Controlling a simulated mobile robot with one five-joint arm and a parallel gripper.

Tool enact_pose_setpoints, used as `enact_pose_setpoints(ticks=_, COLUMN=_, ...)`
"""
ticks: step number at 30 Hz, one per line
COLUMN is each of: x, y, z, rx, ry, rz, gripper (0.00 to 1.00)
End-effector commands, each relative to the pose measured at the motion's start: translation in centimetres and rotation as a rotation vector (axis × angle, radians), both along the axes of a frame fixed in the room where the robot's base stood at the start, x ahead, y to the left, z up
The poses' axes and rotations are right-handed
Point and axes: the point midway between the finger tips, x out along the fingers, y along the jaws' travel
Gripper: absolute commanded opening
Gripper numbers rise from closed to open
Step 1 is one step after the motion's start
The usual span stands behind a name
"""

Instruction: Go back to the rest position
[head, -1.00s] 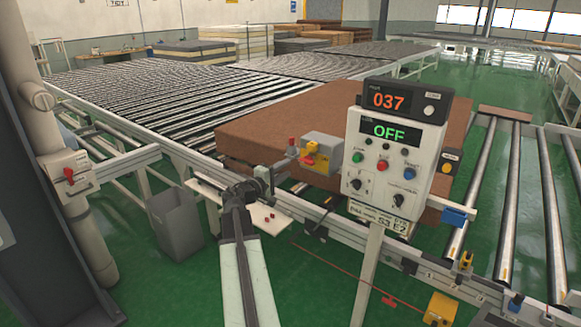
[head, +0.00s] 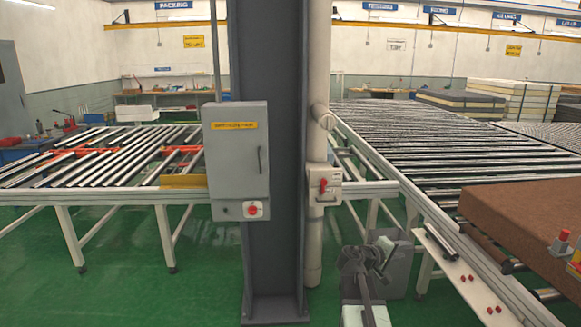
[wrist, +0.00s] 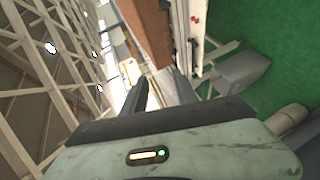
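My gripper (head: 380,256) is at the lower right of the middle in the head view, in front of the grey bin. In the wrist view its dark fingers (wrist: 142,94) point up the picture and look close together. I cannot tell whether they are fully shut, and I see nothing held between them. My arm comes up from the bottom edge of the head view. The brown mattress (head: 525,222) lies at the right on the roller conveyor, apart from my gripper.
A dark column (head: 270,270) with a grey electrical box (head: 237,150) and a pale pipe (head: 318,80) stands ahead. The grey bin (head: 405,268) is right behind my gripper. The roller conveyor (head: 430,150) runs along the right, another roller table (head: 100,150) left. Green floor is clear at lower left.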

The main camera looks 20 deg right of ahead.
Motion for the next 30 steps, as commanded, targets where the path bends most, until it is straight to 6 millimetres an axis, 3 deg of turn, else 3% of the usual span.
enact_pose_setpoints(ticks=1, x=1.3, y=4.1, z=-1.5, rx=0.072, ry=-0.017, rz=0.034, gripper=0.35)
enact_pose_setpoints(ticks=4, x=3.0, y=12.1, z=-5.1, rx=0.248, ry=-0.037, rz=0.075, gripper=0.35)
enact_pose_setpoints(ticks=7, x=3.2, y=20.0, z=-8.7, rx=0.443, ry=-0.028, rz=0.1, gripper=0.35)
enact_pose_setpoints(ticks=12, x=0.4, y=33.1, z=-14.4, rx=0.806, ry=0.052, rz=0.094, gripper=0.35)
enact_pose_setpoints(ticks=15, x=-2.7, y=38.7, z=-16.6, rx=1.023, ry=0.123, rz=0.046, gripper=0.35)
enact_pose_setpoints(ticks=18, x=-5.4, y=42.3, z=-17.5, rx=1.196, ry=0.189, rz=-0.007, gripper=0.35)
enact_pose_setpoints(ticks=21, x=-6.7, y=44.3, z=-17.7, rx=1.281, ry=0.235, rz=-0.037, gripper=0.35)
enact_pose_setpoints(ticks=30, x=-7.1, y=44.4, z=-17.7, rx=1.287, ry=0.253, rz=-0.052, gripper=0.35)
